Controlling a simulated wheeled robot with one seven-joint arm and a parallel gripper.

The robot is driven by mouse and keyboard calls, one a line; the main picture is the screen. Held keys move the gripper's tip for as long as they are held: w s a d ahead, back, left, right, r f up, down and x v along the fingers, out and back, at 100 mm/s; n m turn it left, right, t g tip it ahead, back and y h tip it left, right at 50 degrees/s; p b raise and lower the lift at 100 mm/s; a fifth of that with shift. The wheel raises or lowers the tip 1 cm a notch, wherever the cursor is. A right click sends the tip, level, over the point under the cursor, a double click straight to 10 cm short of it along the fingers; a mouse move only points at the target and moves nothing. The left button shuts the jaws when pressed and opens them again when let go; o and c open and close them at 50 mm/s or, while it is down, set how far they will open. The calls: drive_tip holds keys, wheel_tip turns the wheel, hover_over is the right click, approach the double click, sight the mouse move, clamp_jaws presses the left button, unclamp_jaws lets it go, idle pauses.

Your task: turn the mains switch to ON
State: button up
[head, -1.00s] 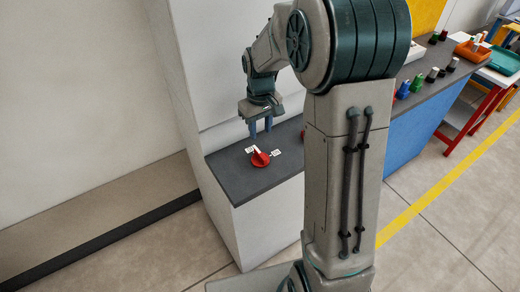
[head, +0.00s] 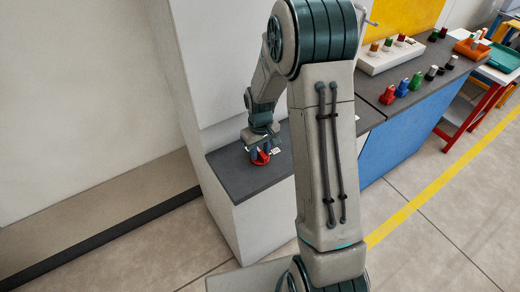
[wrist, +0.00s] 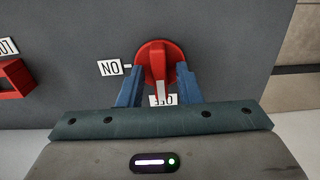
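The mains switch (wrist: 158,54) is a red round knob with a raised handle on a dark grey top. A white mark on the handle points toward the label below it (wrist: 155,100), which is partly hidden by the handle. The ON label (wrist: 109,68) is upside down in the wrist view, left of the knob. My gripper (wrist: 158,76) is down at the switch, one blue finger on each side of the handle. The fingers look apart, with a gap to the handle. In the head view my gripper (head: 262,154) partly covers the red switch (head: 260,161).
A red frame (wrist: 13,79) and a cut-off label stand left in the wrist view. Red, blue and green items (head: 402,88) and a white rack (head: 391,55) are along the bench at right.

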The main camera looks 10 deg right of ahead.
clamp_jaws()
drive_tip(key=m+b, duration=0.2)
drive_tip(key=m, duration=0.1)
drive_tip(key=shift+f, duration=0.15)
drive_tip(key=m+b, duration=0.2)
drive_tip(key=m, duration=0.2)
drive_tip(key=shift+m, duration=0.3)
drive_tip(key=m+b, duration=0.1)
drive_tip(key=m, duration=0.4)
drive_tip(key=shift+r, duration=0.2)
drive_tip(key=m, duration=0.5)
drive_tip(key=shift+p, duration=0.3)
drive_tip(key=shift+m, duration=0.3)
